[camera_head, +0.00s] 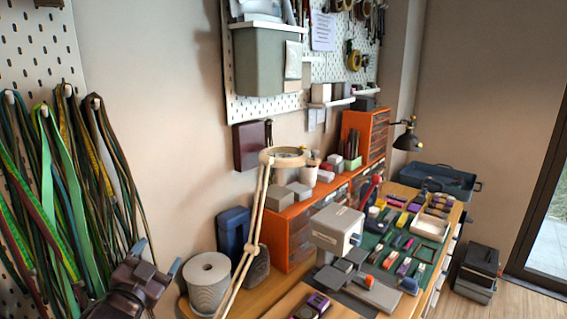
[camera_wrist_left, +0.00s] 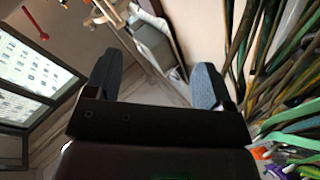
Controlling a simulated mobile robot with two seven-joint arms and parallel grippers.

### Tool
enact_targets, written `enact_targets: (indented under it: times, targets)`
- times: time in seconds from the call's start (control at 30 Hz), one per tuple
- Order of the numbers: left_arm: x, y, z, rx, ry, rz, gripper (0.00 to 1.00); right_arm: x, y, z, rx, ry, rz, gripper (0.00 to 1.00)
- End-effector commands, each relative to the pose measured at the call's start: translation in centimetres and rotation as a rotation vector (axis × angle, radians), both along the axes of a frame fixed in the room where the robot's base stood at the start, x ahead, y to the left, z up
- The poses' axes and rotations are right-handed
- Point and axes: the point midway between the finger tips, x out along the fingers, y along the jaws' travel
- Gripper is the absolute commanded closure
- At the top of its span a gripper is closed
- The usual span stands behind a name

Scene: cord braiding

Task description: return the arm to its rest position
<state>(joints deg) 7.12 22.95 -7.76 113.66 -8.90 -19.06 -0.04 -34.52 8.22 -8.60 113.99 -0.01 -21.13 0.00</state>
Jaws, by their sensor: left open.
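My left gripper (camera_head: 157,259) is at the lower left of the head view, in front of the hanging cords (camera_head: 72,190). Its two blue-grey fingers are apart, with nothing seen between them. In the left wrist view the gripper (camera_wrist_left: 155,82) also shows open, its fingers spread over a blurred view of the room. Hanging cords (camera_wrist_left: 275,75) are to the right of the fingers there, and I cannot tell whether any touch the gripper. The cords are green, yellow, dark red and black and hang from pegs on a pegboard. My right gripper is not in view.
The workbench holds orange drawers (camera_head: 290,238), a grey box-shaped device (camera_head: 336,228) and a green mat (camera_head: 410,255) with small items. Bare wall (camera_head: 150,110) is above the gripper.

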Motion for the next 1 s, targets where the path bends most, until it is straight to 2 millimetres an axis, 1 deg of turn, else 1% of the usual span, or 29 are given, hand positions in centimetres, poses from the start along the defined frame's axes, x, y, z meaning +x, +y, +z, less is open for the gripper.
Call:
enact_targets:
  times: [0.03, 0.07, 0.1, 0.17, 0.2, 0.27, 0.3, 0.37, 0.4, 0.47, 0.5, 0.6, 0.7, 0.73, 0.83, 0.9, 1.0]
  targets:
    - [-1.4, 0.1, -3.3, -0.052, 0.076, 0.008, 0.24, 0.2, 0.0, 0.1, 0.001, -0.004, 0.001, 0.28]
    - [-2.2, 0.1, -4.9, -0.079, 0.115, 0.012, 0.24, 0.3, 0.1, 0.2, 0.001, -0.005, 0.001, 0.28]
    - [-3.3, 0.2, -7.0, -0.116, 0.165, 0.018, 0.24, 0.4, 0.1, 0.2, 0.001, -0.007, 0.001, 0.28]
    - [-5.2, 0.2, -9.9, -0.168, 0.233, 0.029, 0.24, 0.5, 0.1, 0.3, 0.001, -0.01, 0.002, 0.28]
    - [-6.5, 0.2, -11.8, -0.2, 0.275, 0.037, 0.24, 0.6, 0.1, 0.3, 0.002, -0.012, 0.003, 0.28]
    - [-8.5, 0.1, -14.4, -0.245, 0.333, 0.052, 0.24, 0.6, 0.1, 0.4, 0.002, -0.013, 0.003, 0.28]
    - [-10.0, 0.1, -16.1, -0.271, 0.37, 0.063, 0.24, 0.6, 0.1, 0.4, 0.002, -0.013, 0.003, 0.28]
    - [-12.2, 0.2, -18.4, -0.302, 0.422, 0.085, 0.24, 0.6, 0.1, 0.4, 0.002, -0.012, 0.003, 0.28]
    - [-13.8, 0.2, -19.9, -0.319, 0.456, 0.102, 0.24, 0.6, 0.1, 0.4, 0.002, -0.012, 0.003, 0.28]
    - [-16.2, 0.3, -22.0, -0.341, 0.506, 0.129, 0.24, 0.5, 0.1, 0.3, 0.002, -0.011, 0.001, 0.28]
    - [-17.8, 0.3, -23.3, -0.355, 0.538, 0.147, 0.24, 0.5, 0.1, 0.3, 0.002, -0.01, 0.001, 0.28]
    - [-21.6, 0.4, -26.1, -0.385, 0.61, 0.19, 0.24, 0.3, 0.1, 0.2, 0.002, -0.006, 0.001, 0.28]
    - [-24.7, 0.6, -27.9, -0.402, 0.665, 0.224, 0.24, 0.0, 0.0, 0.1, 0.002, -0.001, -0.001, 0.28]
    - [-25.4, 0.7, -28.4, -0.405, 0.678, 0.232, 0.24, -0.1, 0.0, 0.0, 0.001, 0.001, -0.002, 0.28]
    - [-27.2, 0.9, -29.3, -0.408, 0.709, 0.249, 0.24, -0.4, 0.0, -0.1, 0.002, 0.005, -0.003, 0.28]
    - [-27.8, 1.0, -29.6, -0.407, 0.72, 0.255, 0.24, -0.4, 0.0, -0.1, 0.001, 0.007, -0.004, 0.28]
    - [-28.1, 1.1, -29.8, -0.406, 0.725, 0.258, 0.24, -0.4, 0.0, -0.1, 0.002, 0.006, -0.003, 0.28]
